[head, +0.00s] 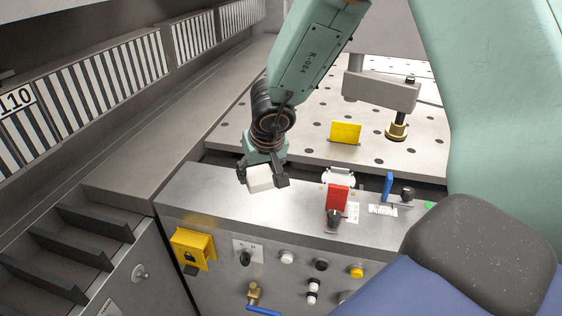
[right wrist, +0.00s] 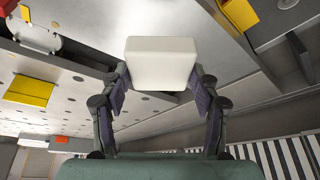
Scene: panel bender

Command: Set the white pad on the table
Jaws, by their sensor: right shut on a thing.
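The white pad (head: 260,178) is a small pale block. It is held between the fingers of my right gripper (head: 263,180), above the grey metal top of the control console. In the right wrist view the white pad (right wrist: 160,62) sits between the two dark fingertips of my right gripper (right wrist: 160,85). Whether the pad touches the surface below it cannot be told. The perforated table (head: 300,135) lies behind the console, to the right of the arm. My left gripper is not in view.
A red block (head: 337,198), a blue lever (head: 388,186) and a white round part (head: 338,177) stand on the console right of the gripper. A yellow plate (head: 345,132) and a brass-footed clamp (head: 396,130) stand on the table. A yellow lock box (head: 192,248) is on the console front.

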